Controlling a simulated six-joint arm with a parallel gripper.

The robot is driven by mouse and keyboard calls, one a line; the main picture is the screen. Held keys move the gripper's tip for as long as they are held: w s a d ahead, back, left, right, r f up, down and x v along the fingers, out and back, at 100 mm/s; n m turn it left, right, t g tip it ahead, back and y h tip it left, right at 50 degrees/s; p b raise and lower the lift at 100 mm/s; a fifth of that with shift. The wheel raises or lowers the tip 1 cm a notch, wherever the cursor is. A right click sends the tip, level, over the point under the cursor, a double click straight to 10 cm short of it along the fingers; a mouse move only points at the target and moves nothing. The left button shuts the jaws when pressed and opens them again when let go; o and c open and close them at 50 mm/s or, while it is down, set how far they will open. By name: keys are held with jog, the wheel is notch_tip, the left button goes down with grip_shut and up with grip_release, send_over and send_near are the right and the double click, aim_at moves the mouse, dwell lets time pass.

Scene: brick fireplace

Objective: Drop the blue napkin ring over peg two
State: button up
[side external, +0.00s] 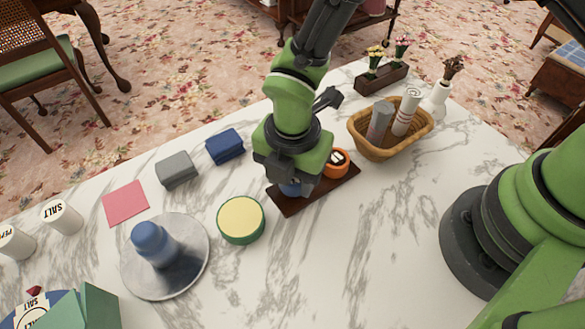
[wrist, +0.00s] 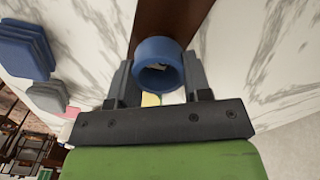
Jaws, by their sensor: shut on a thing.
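The blue napkin ring (wrist: 158,65) is between the two fingers of my gripper (wrist: 157,82), which is shut on it. In the side view the ring (side external: 291,189) shows partly below my gripper, low over the left part of a dark brown peg board (side external: 324,189). The board also shows behind the ring in the wrist view (wrist: 172,18). A small pale patch shows through the ring's opening; I cannot tell whether it is a peg top inside the ring. An orange ring (side external: 335,169) is around a peg with a white-marked top on the board's right part. Peg two is not clearly readable.
A green-sided round tin (side external: 241,220) stands left of the board. A wicker basket (side external: 378,149) stands to the right behind it. Folded blue (side external: 225,147) and grey (side external: 177,169) cloths lie at the back left. A metal plate (side external: 187,273) carries a blue object.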

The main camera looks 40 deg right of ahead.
jog(key=shift+f, duration=1.05)
jog(key=o, duration=1)
notch_tip(320, 180, up, 10)
jog(key=shift+f, duration=0.1)
